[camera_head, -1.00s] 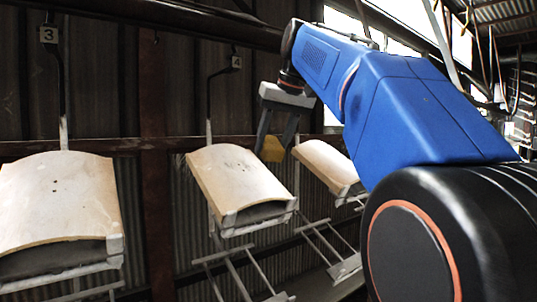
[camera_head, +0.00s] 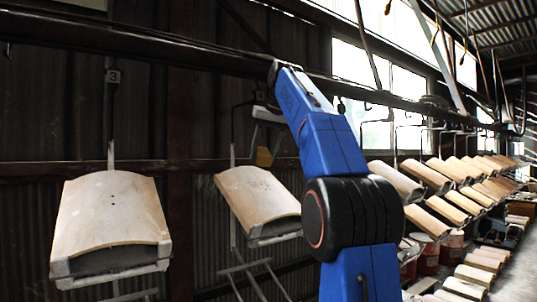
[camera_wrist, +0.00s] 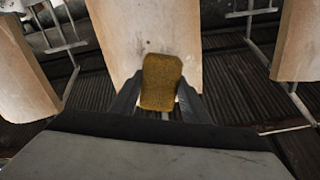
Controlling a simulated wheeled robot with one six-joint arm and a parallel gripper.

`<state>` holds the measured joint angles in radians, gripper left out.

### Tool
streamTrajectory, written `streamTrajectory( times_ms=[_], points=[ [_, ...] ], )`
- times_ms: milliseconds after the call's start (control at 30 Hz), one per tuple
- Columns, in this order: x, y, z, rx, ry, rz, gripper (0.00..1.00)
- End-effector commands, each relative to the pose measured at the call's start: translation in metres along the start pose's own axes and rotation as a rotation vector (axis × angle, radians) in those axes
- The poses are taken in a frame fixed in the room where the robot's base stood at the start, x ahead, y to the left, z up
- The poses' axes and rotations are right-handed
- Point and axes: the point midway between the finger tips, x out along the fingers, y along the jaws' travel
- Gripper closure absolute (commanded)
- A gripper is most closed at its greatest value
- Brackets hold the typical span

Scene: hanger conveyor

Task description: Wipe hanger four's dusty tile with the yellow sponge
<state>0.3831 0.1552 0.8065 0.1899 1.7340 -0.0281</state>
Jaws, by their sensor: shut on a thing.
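The yellow sponge (camera_head: 263,157) is held between the two fingers of my gripper (camera_head: 266,150), which is shut on it. In the wrist view the sponge (camera_wrist: 161,82) is a brownish-yellow block between the dark fingers. Behind it is a pale curved tile (camera_wrist: 140,30) with a few dark specks. In the head view this tile (camera_head: 256,196) hangs tilted to the right of hanger three, and the sponge is near its upper edge. I cannot tell whether they touch. This tile's number plate cannot be read now.
Hanger three's tag (camera_head: 113,76) and tile (camera_head: 112,210) are on the left. Many more tiles (camera_head: 430,180) hang along the rail on the right. In the wrist view, neighbouring tiles stand at left (camera_wrist: 22,75) and right (camera_wrist: 297,45). The overhead rail (camera_head: 150,38) crosses above.

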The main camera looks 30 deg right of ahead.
Motion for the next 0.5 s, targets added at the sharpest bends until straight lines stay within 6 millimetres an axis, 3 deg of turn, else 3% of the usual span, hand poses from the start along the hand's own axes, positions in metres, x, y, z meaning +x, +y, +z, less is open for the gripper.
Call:
streamTrajectory(
  times_ms=[500],
  points=[
    [0.036, -0.001, -0.002, -0.002, -0.001, -0.001, 0.76]
  ],
)
